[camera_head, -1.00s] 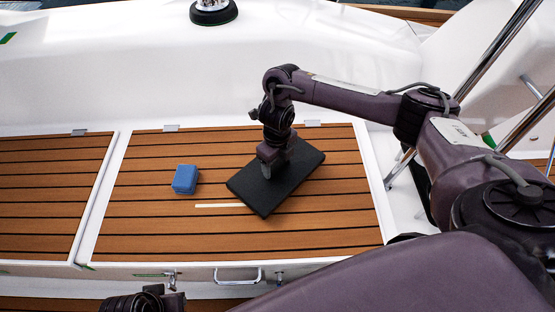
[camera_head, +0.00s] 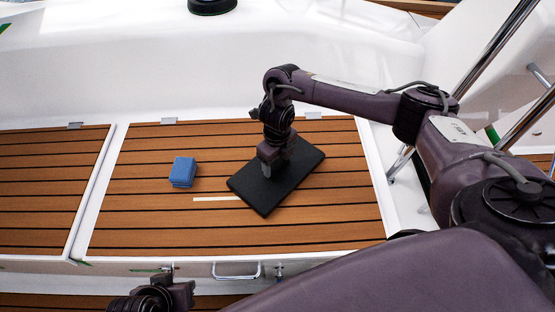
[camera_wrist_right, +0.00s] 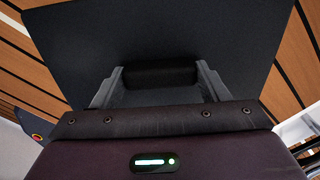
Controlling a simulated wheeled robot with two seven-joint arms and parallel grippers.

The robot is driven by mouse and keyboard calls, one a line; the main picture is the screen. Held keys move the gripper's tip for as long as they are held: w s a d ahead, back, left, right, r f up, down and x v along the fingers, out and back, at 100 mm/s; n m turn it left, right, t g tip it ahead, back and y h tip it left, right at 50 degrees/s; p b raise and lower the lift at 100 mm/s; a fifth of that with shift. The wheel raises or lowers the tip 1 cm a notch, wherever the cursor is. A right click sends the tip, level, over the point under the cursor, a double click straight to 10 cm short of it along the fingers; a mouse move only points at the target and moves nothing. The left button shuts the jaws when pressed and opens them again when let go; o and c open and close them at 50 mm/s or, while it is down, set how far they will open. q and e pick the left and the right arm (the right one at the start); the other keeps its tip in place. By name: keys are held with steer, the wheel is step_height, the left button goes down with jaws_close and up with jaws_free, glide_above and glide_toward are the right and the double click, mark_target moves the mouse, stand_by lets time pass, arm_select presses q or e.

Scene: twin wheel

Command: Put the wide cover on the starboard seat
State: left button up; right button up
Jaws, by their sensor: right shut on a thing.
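The wide cover (camera_head: 290,185) is a flat black rectangular board. It is over the right part of the slatted wooden seat (camera_head: 130,225), turned at an angle. My right gripper (camera_head: 268,170) points down at it and is shut on its dark rounded grip. In the right wrist view the grip (camera_wrist_right: 160,73) sits between the two fingers, with the cover (camera_wrist_right: 90,40) spread beyond. I cannot tell whether the cover touches the wood. A part of my left gripper (camera_head: 178,293) shows at the bottom edge; its jaws are not clear.
A small blue block (camera_head: 182,172) lies on the seat, left of the cover. A pale strip (camera_head: 217,198) is on the wood beside the cover. Another slatted panel (camera_head: 45,190) is at left. Metal rails (camera_head: 495,55) rise at right. The seat's left part is mostly clear.

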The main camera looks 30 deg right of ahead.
arm_select(q)
steer(key=shift+f, duration=0.3)
arm_select(e)
steer(key=shift+f, duration=0.4)
steer(key=o, duration=1.3)
steer(key=shift+r, duration=0.15)
step_height(320, 180, up, 6)
steer(key=p, duration=0.2)
steer(key=shift+r+p, duration=0.25)
steer(key=shift+p, duration=0.15)
steer(key=shift+r, duration=0.55)
arm_select(q)
steer(key=a, duration=0.1)
steer(key=s+a+r+g, duration=0.1)
steer(key=a+g+y, duration=0.1)
steer(key=shift+s+a+r+n, duration=0.25)
steer(key=shift+a+r+n, duration=0.1)
steer(key=shift+n, duration=0.05)
arm_select(e)
steer(key=shift+s+f, duration=0.1)
